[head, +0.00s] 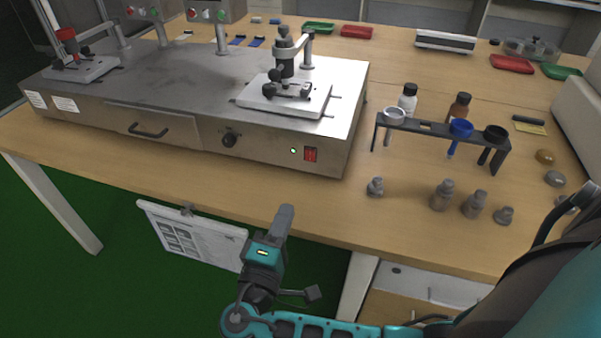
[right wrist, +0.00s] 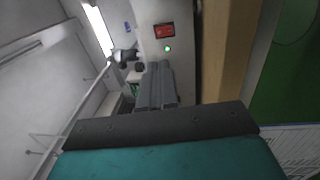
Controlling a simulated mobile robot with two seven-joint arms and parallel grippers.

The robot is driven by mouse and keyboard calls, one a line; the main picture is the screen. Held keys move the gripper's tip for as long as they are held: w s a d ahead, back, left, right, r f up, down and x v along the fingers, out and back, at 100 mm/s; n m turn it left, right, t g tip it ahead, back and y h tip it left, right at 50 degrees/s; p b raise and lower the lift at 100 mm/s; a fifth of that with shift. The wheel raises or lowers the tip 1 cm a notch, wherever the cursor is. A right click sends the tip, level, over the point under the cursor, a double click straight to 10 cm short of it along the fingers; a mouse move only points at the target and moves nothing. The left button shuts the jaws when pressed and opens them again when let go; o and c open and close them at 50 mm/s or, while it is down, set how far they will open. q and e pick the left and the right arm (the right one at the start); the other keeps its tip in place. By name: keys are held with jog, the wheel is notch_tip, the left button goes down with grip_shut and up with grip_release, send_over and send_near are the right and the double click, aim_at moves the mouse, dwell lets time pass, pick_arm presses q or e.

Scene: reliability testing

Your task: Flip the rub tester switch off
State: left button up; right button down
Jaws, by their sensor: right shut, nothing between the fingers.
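The rub tester (head: 190,95) is a wide grey metal machine on the wooden table. Its red rocker switch (head: 310,154) sits at the right end of the front panel, beside a small lit green light (head: 293,151). In the right wrist view the red switch (right wrist: 164,31) and the green light (right wrist: 168,49) show beyond the fingers. My right gripper (head: 285,212) is shut and empty, in front of the table edge, below and apart from the switch. Its closed fingers also show in the right wrist view (right wrist: 157,72). My left gripper is out of view.
A black rack (head: 440,128) with ring holders stands right of the tester, with several small metal weights (head: 442,194) in front. A clipboard (head: 192,238) hangs below the table's front edge. The tabletop strip before the switch is clear.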

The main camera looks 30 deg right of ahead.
aim_at(309, 153)
jog(key=x, duration=1.4)
jog(key=shift+p, duration=0.3)
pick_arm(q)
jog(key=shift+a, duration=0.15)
